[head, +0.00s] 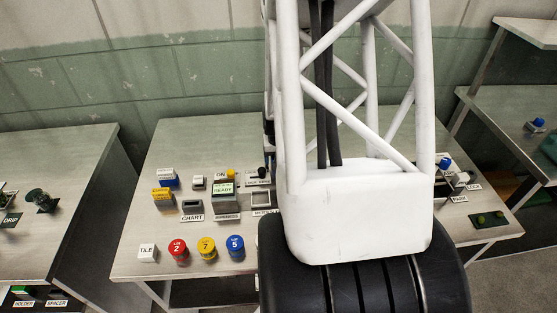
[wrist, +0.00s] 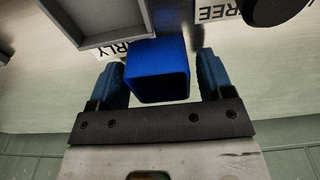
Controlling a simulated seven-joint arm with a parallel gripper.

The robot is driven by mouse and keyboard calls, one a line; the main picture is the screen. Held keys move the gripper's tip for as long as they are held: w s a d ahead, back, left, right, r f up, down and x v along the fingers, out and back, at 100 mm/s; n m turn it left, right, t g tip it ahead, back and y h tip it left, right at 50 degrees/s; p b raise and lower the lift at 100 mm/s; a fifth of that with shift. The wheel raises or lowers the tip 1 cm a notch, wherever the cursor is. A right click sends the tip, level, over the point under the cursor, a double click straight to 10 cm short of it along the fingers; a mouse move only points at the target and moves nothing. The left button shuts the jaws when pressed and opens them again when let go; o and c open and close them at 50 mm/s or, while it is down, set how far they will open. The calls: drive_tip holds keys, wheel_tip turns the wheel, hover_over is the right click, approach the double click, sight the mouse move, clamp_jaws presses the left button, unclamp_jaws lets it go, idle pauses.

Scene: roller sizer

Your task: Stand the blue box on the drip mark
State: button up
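The blue box (wrist: 160,75) is in the wrist view, between the two fingers of my gripper (wrist: 164,80). The near end of the box looks dark and hollow. The fingers are spread on either side of it; a thin gap shows on the right, and contact on the left is unclear. In the head view my white arm hides the gripper, and I cannot make out this box there. A dark DRIP label (head: 11,219) lies on the left table, at the picture's edge. A dark green spool-like thing (head: 39,198) stands close to it.
Beside the box in the wrist view are a grey tray (wrist: 105,25), a partly covered label ending in RLY and a FREE label (wrist: 216,10). The middle table (head: 135,220) holds red, yellow and blue cylinders and small blocks. A gap separates it from the left table (head: 75,150).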

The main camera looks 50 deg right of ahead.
drive_tip(key=c, duration=0.9)
drive_tip(key=shift+o, duration=0.2)
drive_tip(key=shift+r, duration=0.1)
wheel_tip(320, 180, up, 10)
drive_tip(key=shift+w, duration=0.1)
idle(0.7)
drive_tip(key=n, duration=0.4)
hover_over(152, 149)
wheel_tip(152, 149, down, 6)
drive_tip(key=shift+r, duration=0.15)
drive_tip(key=shift+n+y, duration=0.3)
drive_tip(key=shift+n, duration=0.5)
drive_tip(key=w+a+f, duration=0.1)
drive_tip(key=w+a, duration=0.2)
drive_tip(key=a, duration=0.2)
drive_tip(key=w+a+f, duration=0.1)
drive_tip(key=w+a, duration=0.2)
drive_tip(key=a, duration=0.2)
drive_tip(key=w+a+f, duration=0.1)
drive_tip(key=w+a, duration=0.2)
drive_tip(key=a, duration=0.2)
drive_tip(key=shift+a+f, duration=0.15)
drive_tip(key=shift+f, duration=0.05)
